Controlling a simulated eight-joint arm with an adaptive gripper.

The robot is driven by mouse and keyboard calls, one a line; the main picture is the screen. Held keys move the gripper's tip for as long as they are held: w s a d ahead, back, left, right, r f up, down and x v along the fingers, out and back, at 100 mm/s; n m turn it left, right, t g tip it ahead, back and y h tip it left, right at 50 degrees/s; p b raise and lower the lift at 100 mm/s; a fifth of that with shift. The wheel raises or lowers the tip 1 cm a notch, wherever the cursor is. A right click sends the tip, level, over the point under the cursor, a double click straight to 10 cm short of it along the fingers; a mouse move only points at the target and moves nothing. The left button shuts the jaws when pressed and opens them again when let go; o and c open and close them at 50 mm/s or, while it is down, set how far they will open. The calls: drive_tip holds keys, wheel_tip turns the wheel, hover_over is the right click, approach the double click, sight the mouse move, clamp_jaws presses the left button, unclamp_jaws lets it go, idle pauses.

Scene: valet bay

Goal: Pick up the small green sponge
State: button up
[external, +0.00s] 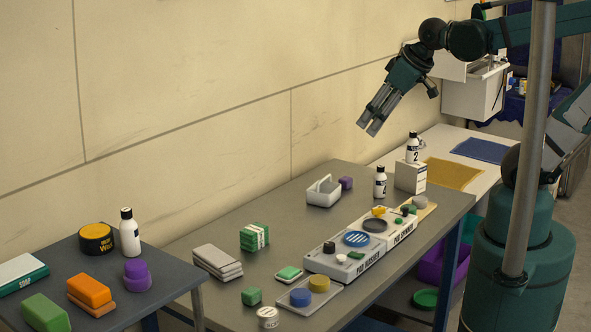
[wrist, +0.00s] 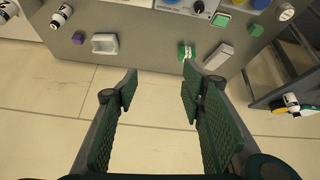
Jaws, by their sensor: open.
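A small green sponge-like block (external: 252,297) sits on the grey table near its front left edge; it also shows in the wrist view (wrist: 256,30) at upper right. A bigger green block (external: 46,312) lies on the left table. A banded green stack (external: 254,236) stands farther back on the grey table. A flat green piece in a pale holder (external: 288,273) lies near the small block. My gripper (external: 370,127) is open and empty, high above the table's back edge, far from the small block. Its parted fingers show in the wrist view (wrist: 159,82).
Grey pads (external: 217,261), a tray with blue and yellow round pieces (external: 300,297) and a long pad washer unit (external: 345,265) surround that area. A white caddy (external: 323,190), bottles (external: 380,183) and a white box (external: 410,176) stand farther right. The wall runs close behind the table.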

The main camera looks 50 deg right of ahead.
drive_tip(key=w+a+f+n+g+b, duration=0.2)
drive_tip(key=w+a+f+n, duration=0.2)
drive_tip(key=w+a, duration=0.3)
drive_tip(key=n+g+b, duration=0.4)
drive_tip(key=n, duration=0.8)
hover_over(254, 289)
drive_tip(key=f, duration=2.6)
drive_tip(key=shift+w+d, duration=0.1)
drive_tip(key=shift+d, duration=0.1)
drive_tip(key=shift+a+f, duration=0.2)
drive_tip(key=shift+f, duration=0.1)
drive_tip(key=shift+f, duration=0.15)
drive_tip(key=shift+f, duration=1.15)
drive_tip(key=shift+f, duration=0.1)
